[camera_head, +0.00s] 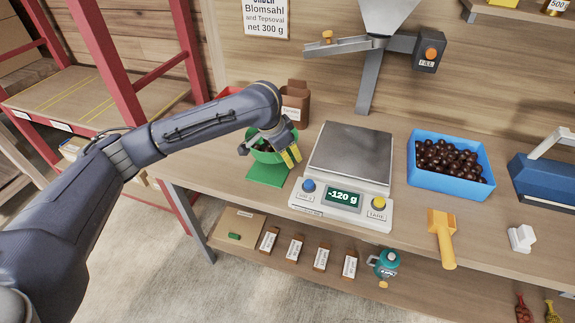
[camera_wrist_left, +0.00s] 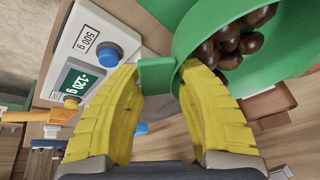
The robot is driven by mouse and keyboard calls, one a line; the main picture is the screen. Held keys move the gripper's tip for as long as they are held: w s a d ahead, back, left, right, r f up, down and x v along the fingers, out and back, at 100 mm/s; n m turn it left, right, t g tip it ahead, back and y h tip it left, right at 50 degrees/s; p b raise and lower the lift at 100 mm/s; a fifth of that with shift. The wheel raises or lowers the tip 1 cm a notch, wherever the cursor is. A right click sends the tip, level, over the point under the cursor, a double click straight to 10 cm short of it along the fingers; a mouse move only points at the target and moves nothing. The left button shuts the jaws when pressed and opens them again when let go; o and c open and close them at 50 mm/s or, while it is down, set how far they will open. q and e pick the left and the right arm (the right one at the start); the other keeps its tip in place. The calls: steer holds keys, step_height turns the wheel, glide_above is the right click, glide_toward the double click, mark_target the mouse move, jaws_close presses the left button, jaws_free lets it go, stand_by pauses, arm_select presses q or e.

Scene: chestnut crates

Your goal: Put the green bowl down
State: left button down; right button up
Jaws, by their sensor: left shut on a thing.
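The green bowl (camera_head: 256,153) holds several brown chestnuts and is at or just above the green mat (camera_head: 268,175), left of the scale. I cannot tell whether its base touches the mat. My left gripper (camera_head: 291,157) reaches it from above, on its right side. In the left wrist view, the yellow fingers (camera_wrist_left: 158,85) are shut on the small handle tab of the bowl (camera_wrist_left: 290,72). The arm hides part of the bowl in the head view. My right gripper is not in view.
The scale (camera_head: 347,160) reads -120 g and has an empty plate. A blue crate (camera_head: 450,186) of chestnuts, a yellow scoop (camera_head: 441,238) and a brown paper bag (camera_head: 296,104) are on the bench. The bench's front edge runs just before the mat.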

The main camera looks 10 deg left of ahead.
arm_select(q)
steer(key=shift+f, duration=2.4)
steer(key=shift+f, duration=0.1)
steer(key=c, duration=0.9)
jaws_free()
steer(key=v, duration=1.2)
